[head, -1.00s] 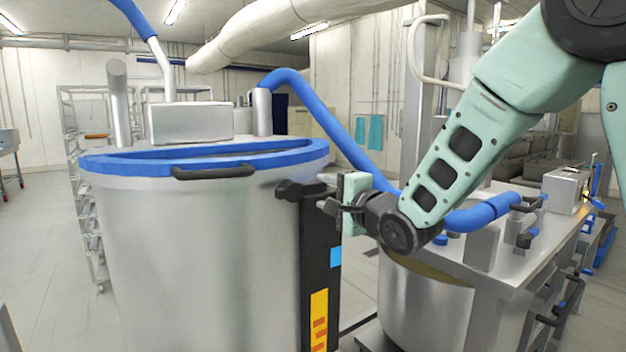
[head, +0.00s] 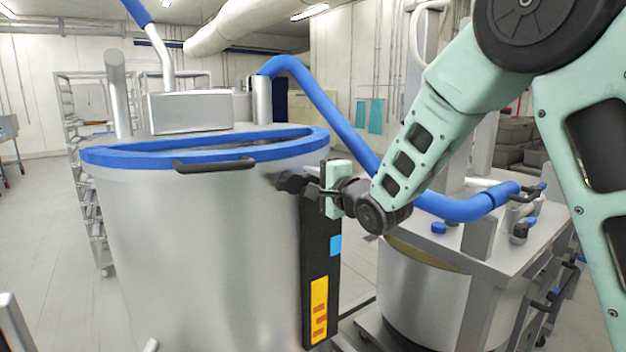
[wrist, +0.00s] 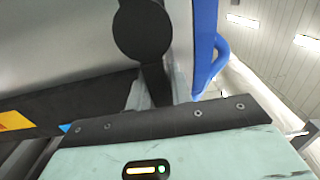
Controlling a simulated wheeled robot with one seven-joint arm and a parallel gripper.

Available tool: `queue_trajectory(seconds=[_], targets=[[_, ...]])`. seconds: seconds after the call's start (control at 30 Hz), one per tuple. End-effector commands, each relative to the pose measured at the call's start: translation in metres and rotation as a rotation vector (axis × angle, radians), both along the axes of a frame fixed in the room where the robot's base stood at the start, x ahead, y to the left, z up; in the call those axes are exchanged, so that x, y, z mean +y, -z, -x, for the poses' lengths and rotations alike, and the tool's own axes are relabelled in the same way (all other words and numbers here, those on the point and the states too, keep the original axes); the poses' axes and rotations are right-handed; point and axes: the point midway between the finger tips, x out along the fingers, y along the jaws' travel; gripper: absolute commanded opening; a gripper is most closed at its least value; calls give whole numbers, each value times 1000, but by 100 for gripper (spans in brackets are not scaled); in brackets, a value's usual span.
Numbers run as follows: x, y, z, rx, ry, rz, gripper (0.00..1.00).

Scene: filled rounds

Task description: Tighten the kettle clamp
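The kettle (head: 215,265) is a large steel vessel with a blue-rimmed lid, at the left of the head view. Its clamp has a black knob (head: 290,183) on the right side below the rim; the knob is a dark round shape in the wrist view (wrist: 142,28). My gripper (head: 312,192) is right at the knob, coming from the right. In the wrist view its grey fingers (wrist: 158,90) stand apart, with the black part of the clamp between them. Whether they touch it I cannot tell. The fingertips are partly hidden in both views.
A black control panel (head: 320,270) with a yellow label runs down the kettle under my gripper. A black handle (head: 214,165) sits on the lid's front. A blue hose (head: 335,120) passes behind my arm to a second steel vessel (head: 425,300). Open floor lies left.

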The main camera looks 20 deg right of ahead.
Motion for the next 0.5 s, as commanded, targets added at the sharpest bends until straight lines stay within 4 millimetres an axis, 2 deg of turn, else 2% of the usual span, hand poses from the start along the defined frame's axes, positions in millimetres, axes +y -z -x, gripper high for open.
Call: queue_trajectory(seconds=[0.27, 0.5], targets=[[0, -1, 0, -14, 1, 43, 0], [0, -7, 1, -61, 1, 182, 0]])
